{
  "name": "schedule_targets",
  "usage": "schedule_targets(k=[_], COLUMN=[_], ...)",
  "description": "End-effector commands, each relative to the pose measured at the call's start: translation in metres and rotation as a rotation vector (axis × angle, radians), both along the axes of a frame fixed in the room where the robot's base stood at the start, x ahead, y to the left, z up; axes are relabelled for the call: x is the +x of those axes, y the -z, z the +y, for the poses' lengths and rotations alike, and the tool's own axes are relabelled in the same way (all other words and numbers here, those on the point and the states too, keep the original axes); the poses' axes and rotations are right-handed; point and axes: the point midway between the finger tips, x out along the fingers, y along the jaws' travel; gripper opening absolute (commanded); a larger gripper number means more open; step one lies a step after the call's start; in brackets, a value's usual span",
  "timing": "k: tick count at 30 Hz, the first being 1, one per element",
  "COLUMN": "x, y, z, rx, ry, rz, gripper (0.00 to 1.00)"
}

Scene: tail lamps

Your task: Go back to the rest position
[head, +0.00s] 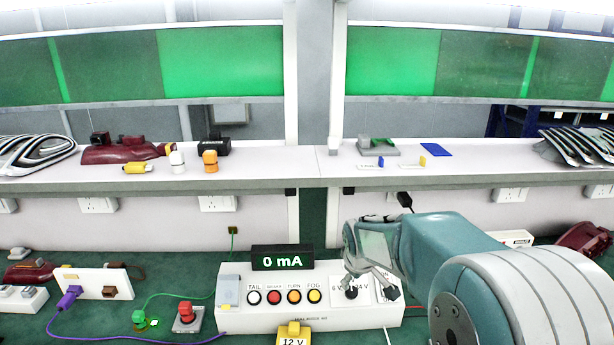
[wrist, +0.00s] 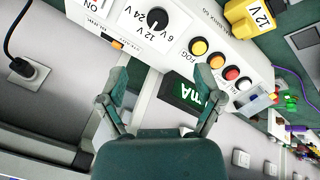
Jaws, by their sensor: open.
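My gripper (head: 371,284) is open and empty in front of the right part of the white test box (head: 270,322). It also shows in the wrist view (wrist: 162,86), with its two fingers spread apart and nothing between them. The voltage knob (wrist: 153,18) lies beyond the fingertips there, apart from them; in the head view the fingers partly cover the knob area. The box carries several round buttons, including a white TAIL button (head: 254,297) and a yellow FOG button (head: 315,296). The display (head: 282,260) reads 0 mA.
A yellow 12 V block (head: 293,333) sits at the box's front. Left of the box are a red button unit (head: 187,318) and a white socket panel (head: 92,283) with a purple plug. A shelf (head: 250,185) with lamps and connectors runs behind.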

Motion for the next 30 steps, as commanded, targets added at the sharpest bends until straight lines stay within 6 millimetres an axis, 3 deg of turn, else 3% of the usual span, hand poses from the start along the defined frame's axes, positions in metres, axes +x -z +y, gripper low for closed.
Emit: schedule_targets(k=[1,6,15,24,30], x=[-0.013,-0.064,-0.16,-0.253,-0.292], y=[-0.015,-0.052,-0.091,-0.098,-0.091], z=[-0.002,-0.007,-0.012,-0.012,-0.01], rx=[0.013,0.073,0.182,0.296,0.35], ry=[0.027,0.133,0.313,0.479,0.551], rz=[-0.011,-0.027,-0.049,-0.067,-0.069], gripper=[0.85,0.85,0.85,0.85,0.85])
